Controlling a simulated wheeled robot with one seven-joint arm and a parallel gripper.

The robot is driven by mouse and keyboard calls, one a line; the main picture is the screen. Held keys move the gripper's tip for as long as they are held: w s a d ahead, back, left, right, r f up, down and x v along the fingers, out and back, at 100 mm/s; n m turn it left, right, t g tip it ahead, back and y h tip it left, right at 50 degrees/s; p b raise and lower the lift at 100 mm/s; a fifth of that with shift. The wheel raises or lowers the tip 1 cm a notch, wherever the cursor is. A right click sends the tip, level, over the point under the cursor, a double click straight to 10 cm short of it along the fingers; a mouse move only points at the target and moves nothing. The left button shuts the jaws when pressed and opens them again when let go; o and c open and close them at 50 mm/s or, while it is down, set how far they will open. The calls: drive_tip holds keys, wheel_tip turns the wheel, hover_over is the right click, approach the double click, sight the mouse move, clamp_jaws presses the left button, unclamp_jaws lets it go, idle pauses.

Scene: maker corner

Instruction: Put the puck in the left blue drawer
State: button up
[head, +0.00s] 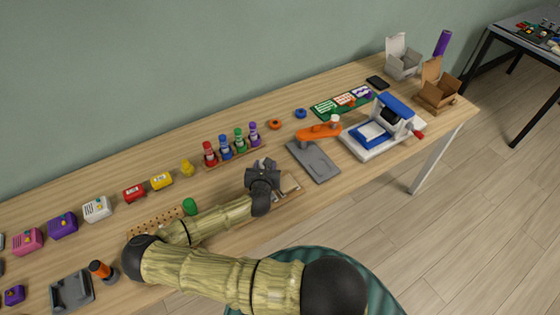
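Two small round puck-like pieces lie on the wooden table near the wall: an orange one (275,124) and a blue one (300,113). I cannot tell which is the puck. No blue drawer can be made out for certain; a white machine (352,148) with blue parts stands at the right, with a blue flat part (371,135) at its front. My gripper (264,164) is over the middle of the table, in front of the coloured bottles and apart from both round pieces. Its fingertips are small and dark, so its opening and anything between them are unclear.
Coloured bottles (239,140) stand in a row behind my gripper. A grey plate with an orange arm (318,131) lies to its right. Small coloured boxes (97,208) line the left side. Open cartons (437,94) stand at the right end. The table's front edge is close to my arm.

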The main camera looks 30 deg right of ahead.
drive_tip(key=a+r+n+y, duration=0.1)
drive_tip(key=a+n+y, duration=0.1)
drive_tip(key=a, duration=0.1)
drive_tip(key=s+a+r+n+t+y, duration=0.1)
drive_tip(key=a+n+y, duration=0.1)
drive_tip(key=a, duration=0.1)
drive_tip(key=s+a+r+n+t+y, duration=0.1)
drive_tip(key=a+n+y, duration=0.1)
drive_tip(key=a+y, duration=0.1)
drive_tip(key=shift+a+r, duration=0.15)
drive_tip(key=shift+a, duration=0.4)
